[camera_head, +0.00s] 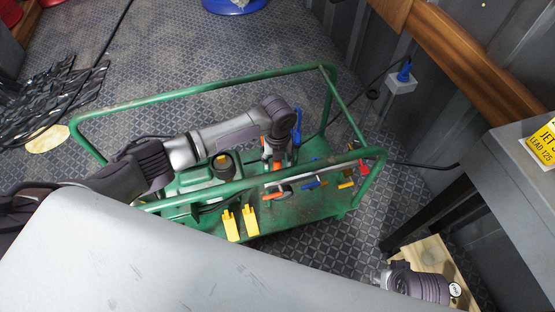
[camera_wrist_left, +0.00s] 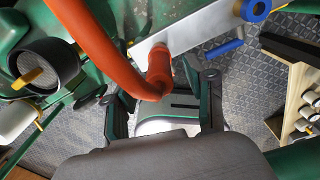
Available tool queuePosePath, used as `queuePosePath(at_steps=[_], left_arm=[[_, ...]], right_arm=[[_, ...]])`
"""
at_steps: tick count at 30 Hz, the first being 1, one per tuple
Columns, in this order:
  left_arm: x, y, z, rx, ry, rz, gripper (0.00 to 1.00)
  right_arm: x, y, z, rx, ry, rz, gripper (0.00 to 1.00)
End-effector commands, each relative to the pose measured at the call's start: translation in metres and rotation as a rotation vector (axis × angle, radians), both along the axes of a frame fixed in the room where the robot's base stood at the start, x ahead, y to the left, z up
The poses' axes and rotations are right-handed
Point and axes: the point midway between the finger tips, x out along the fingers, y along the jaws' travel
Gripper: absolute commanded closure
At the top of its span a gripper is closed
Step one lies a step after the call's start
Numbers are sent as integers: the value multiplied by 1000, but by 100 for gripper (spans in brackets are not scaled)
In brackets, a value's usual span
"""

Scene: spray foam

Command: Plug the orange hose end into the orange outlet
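In the left wrist view, the thick orange hose (camera_wrist_left: 95,48) curves down from the top left and bends back up to its orange end piece (camera_wrist_left: 160,68). The end piece is against or just in front of a pale metal plate (camera_wrist_left: 190,32); I cannot tell how it meets the plate. The orange outlet cannot be made out separately. My left gripper (camera_wrist_left: 163,108) is open, its fingers apart on either side below the end piece, with gaps visible. In the head view, my left gripper (camera_head: 275,157) is over the green cart, beside a small orange part.
The cart's green tube frame (camera_head: 200,88) surrounds the work area. Orange (camera_head: 274,196), blue (camera_head: 311,185) and red (camera_head: 364,168) handles line its right part, with yellow levers (camera_head: 230,224) in front. A grey table (camera_head: 515,165) stands at the right.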

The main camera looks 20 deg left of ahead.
Motion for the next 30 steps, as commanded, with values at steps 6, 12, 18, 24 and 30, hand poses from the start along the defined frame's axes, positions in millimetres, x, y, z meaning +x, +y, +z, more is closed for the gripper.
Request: queuePosePath(at_steps=[6,12,18,24,30], left_arm=[[0,0,2,0,0,0,45],[2,0,28,-1,-6,-1,45],[1,0,72,-1,-4,-1,45],[1,0,105,-1,-3,0,45],[0,0,119,0,0,0,45]], right_arm=[[-3,1,-3,1,6,3,60],[-2,1,-2,2,4,2,60],[-1,1,-2,1,3,0,60],[-1,1,-2,2,2,0,60],[-1,1,-2,2,2,0,60]])
